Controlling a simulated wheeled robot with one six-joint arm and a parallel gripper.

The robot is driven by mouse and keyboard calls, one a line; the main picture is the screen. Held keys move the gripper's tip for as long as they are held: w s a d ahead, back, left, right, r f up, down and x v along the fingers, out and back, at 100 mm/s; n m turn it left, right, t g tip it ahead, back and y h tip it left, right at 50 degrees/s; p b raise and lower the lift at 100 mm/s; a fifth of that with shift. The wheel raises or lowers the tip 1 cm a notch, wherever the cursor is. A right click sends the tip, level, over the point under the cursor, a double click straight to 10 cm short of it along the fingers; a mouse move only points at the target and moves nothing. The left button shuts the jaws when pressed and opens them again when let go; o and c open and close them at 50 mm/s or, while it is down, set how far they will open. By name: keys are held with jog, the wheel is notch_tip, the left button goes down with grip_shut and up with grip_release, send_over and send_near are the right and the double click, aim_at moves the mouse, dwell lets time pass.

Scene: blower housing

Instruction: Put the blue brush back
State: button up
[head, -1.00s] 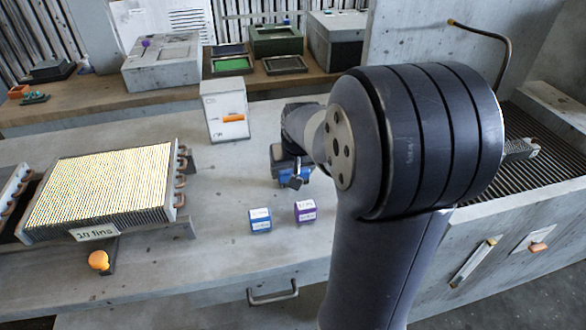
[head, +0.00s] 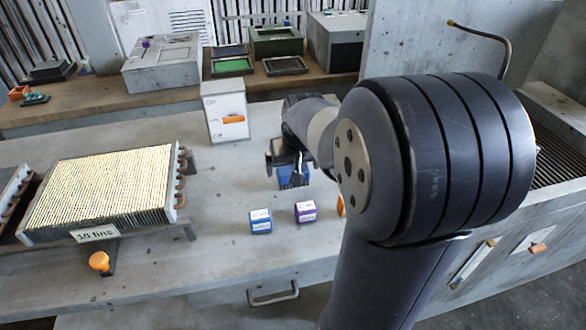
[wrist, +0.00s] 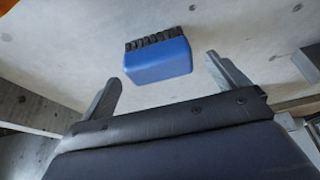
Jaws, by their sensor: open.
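The blue brush (wrist: 157,62) has a blue body with a row of dark bristles along one edge. In the wrist view it is on the grey surface, just beyond and between the fingertips of my gripper (wrist: 163,75). The fingers stand apart, with clear space on both sides of the brush. In the head view the blue brush (head: 291,178) shows on the grey bench under my gripper (head: 287,172), partly covered by it. I cannot tell whether a finger touches it.
A blue labelled block (head: 260,221) and a purple labelled block (head: 305,212) stand in front of the gripper. A white box with an orange switch (head: 225,110) stands behind. A finned coil (head: 100,192) lies left. A slatted tray (head: 560,160) is partly hidden by my arm.

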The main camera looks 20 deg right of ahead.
jog(key=v, duration=0.9)
jog(key=shift+p, duration=0.3)
jog(key=shift+r, duration=0.15)
jog(key=shift+c, duration=0.3)
